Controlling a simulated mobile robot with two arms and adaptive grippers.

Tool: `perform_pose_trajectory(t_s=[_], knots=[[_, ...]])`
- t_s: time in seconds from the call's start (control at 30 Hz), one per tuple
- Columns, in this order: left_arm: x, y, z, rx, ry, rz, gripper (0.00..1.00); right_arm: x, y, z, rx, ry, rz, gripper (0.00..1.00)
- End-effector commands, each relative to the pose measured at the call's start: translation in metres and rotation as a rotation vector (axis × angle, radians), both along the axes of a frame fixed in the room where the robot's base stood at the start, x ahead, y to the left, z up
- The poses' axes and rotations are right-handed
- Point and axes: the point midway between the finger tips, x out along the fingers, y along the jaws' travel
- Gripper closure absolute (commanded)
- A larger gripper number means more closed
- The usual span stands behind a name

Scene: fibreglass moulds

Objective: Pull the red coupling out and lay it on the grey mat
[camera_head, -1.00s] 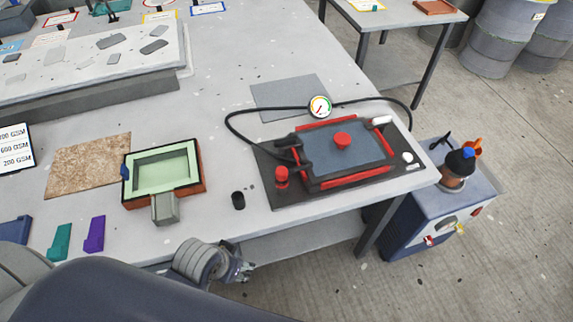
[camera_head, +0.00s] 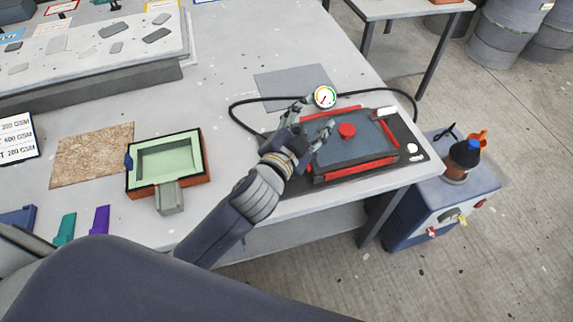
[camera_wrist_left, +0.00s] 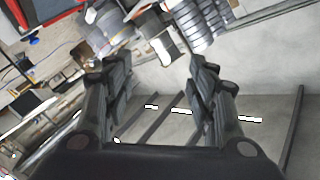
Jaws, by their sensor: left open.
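The red coupling (camera_head: 347,130), a round red piece, stands upright in the middle of the dark blue-grey panel (camera_head: 358,152). The grey mat (camera_head: 291,83) lies flat and bare behind the panel. My left gripper (camera_head: 312,118) is open over the panel's left part, left of the coupling, its fingers apart from it. In the left wrist view my left gripper (camera_wrist_left: 160,75) has nothing between its fingers. A second red piece at the panel's left front is hidden behind my left arm. My right gripper is not in view.
A black hose with a round gauge (camera_head: 324,97) runs between the mat and panel. Red strips (camera_head: 354,171) edge the panel. A green-lined mould (camera_head: 167,160) and brown board (camera_head: 91,154) lie left. The table's front edge is close.

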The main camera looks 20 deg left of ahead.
Motion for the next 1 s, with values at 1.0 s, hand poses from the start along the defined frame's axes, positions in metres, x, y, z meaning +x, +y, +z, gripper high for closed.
perform_pose_trajectory(t_s=[1.0], knots=[[-0.118, -0.204, 0.0, 1.292, -1.271, -1.57, 0.48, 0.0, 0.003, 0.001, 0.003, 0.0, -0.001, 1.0]])
